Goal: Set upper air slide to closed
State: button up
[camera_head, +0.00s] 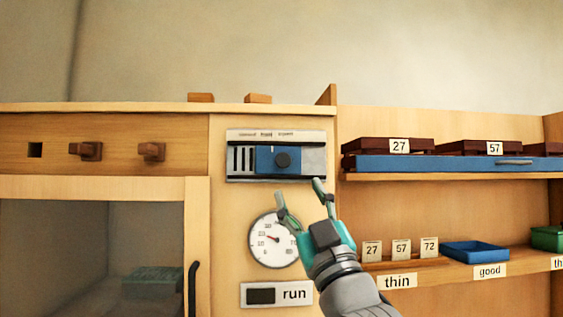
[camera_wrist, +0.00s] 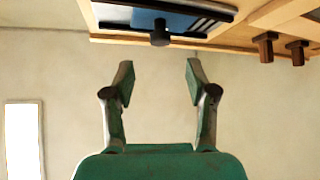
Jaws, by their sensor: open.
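The upper air slide (camera_head: 265,158) is a blue plate with a round black knob (camera_head: 283,160), set in a grey framed panel on the wooden front. The plate sits near the middle of its track, with dark vent slots uncovered to its left and bare grey to its right. The small labels above are too blurred to read surely. My gripper (camera_head: 300,192) is open and empty, its fingertips just below the panel in the picture. In the wrist view, the knob (camera_wrist: 160,36) shows beyond and between the open fingers (camera_wrist: 159,72), apart from them.
A round dial (camera_head: 272,240) and a "run" plate (camera_head: 277,294) are below the panel. Wooden pegs (camera_head: 87,151) and a glass-fronted door (camera_head: 95,250) are at left. Shelves with brown boxes (camera_head: 390,147), a long blue tray (camera_head: 440,164) and small trays are at right.

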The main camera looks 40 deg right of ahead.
aim_at(284, 164)
jog(key=x, duration=1)
jog(key=shift+w, duration=0.15)
grip_shut()
